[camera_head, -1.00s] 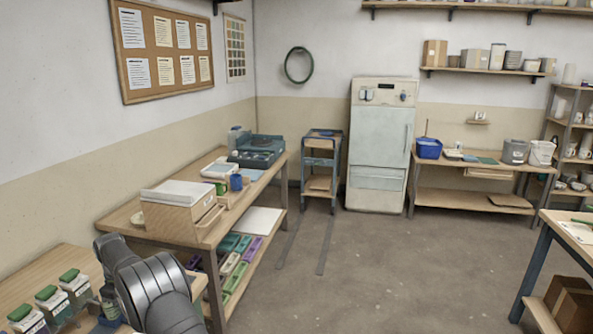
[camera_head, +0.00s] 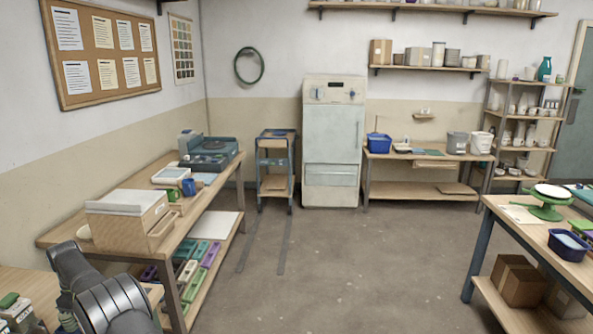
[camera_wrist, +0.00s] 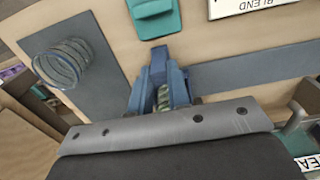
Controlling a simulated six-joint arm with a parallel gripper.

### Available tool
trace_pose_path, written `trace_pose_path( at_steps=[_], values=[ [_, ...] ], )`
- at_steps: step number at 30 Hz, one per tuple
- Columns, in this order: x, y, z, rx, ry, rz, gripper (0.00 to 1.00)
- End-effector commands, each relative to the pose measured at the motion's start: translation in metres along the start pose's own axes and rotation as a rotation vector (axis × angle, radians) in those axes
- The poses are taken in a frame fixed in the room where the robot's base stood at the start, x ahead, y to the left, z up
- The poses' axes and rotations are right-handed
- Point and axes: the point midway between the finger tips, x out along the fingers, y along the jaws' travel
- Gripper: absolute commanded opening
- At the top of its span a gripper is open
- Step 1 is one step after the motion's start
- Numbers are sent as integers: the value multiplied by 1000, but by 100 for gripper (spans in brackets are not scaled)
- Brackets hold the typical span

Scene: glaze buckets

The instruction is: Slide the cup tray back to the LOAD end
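In the wrist view, my gripper (camera_wrist: 160,82) is a blue part ahead of a grey bolted plate, over a wooden surface. Something small and greenish shows within the blue part; I cannot tell whether it is held or lies behind. I cannot make out a cup tray or a LOAD mark in either view. A clear ribbed cylinder (camera_wrist: 61,63) is at the left on a grey-blue mat (camera_wrist: 80,100). In the head view, my arm is at the bottom left and my gripper does not show clearly.
A long wooden bench (camera_head: 60,236) holds boxes and cups. A blue-framed cart (camera_head: 275,165) stands by a pale cabinet (camera_head: 332,140). The middle floor is clear.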

Motion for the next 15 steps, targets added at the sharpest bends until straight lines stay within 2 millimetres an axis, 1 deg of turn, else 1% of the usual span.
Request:
trace_pose_path(
  at_steps=[1,3,11,15],
  values=[
    [-1,0,0,0,2,1,24],
    [-1,0,0,0,2,1,34],
    [-1,0,0,0,1,1,34],
    [-12,0,0,0,2,1,34]
  ],
)
